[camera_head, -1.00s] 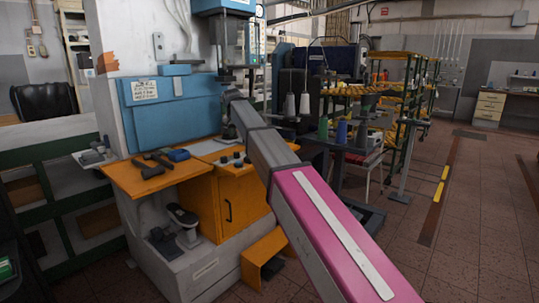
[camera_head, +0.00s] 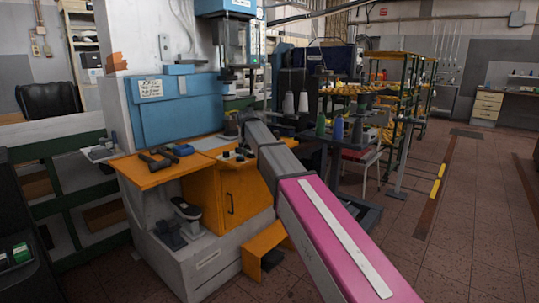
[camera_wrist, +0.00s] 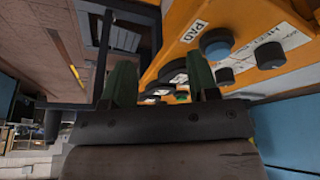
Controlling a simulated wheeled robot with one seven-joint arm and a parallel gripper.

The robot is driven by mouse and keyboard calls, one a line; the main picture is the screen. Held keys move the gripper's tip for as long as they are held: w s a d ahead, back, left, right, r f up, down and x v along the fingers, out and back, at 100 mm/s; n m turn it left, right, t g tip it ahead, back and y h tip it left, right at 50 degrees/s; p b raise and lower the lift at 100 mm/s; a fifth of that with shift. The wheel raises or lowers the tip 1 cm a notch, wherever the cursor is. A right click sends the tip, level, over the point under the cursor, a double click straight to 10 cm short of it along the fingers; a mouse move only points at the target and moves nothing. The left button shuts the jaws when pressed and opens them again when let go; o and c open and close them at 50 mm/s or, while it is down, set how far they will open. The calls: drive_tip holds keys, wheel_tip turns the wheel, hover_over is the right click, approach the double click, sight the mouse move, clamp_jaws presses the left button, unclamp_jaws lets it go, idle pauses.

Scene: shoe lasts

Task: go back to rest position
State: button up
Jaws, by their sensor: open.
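In the wrist view my gripper (camera_wrist: 162,80) shows two dark green fingers, spread apart with nothing between them. Beyond the fingers is an orange machine surface with round dark and blue knobs (camera_wrist: 216,44) and white labels. In the head view my grey and pink arm reaches forward to the blue and white machine (camera_head: 180,112). Its far end is near the right end of the orange worktop (camera_head: 150,178). The fingers are too small and dark to make out there.
Black-handled tools (camera_head: 156,160) lie on the worktop. Spools of thread (camera_head: 338,128) stand on a table right of the arm, with yellow shelving (camera_head: 400,75) behind. A dark object with green items (camera_head: 14,256) is at the left edge. The tiled floor (camera_head: 470,220) at right is open.

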drive_tip(key=s+d+f+n+g, duration=0.1)
drive_tip(key=s+d+f, duration=0.65)
drive_tip(key=f, duration=0.35)
drive_tip(key=s+d+f+g, duration=0.1)
drive_tip(key=s+d+f, duration=0.6)
drive_tip(key=d+f, duration=0.3)
drive_tip(key=s+d+f, duration=0.3)
drive_tip(key=s+f, duration=0.1)
drive_tip(key=s, duration=0.2)
drive_tip(key=s+d+f+g, duration=0.1)
drive_tip(key=s+d+f, duration=0.2)
drive_tip(key=s, duration=0.3)
drive_tip(key=s+d+f+y, duration=0.1)
drive_tip(key=s+d+f, duration=0.2)
drive_tip(key=s+f, duration=0.2)
drive_tip(key=shift+s+d+f+n+g, duration=0.3)
drive_tip(key=shift+s+f+g, duration=0.1)
drive_tip(key=shift+s, duration=0.45)
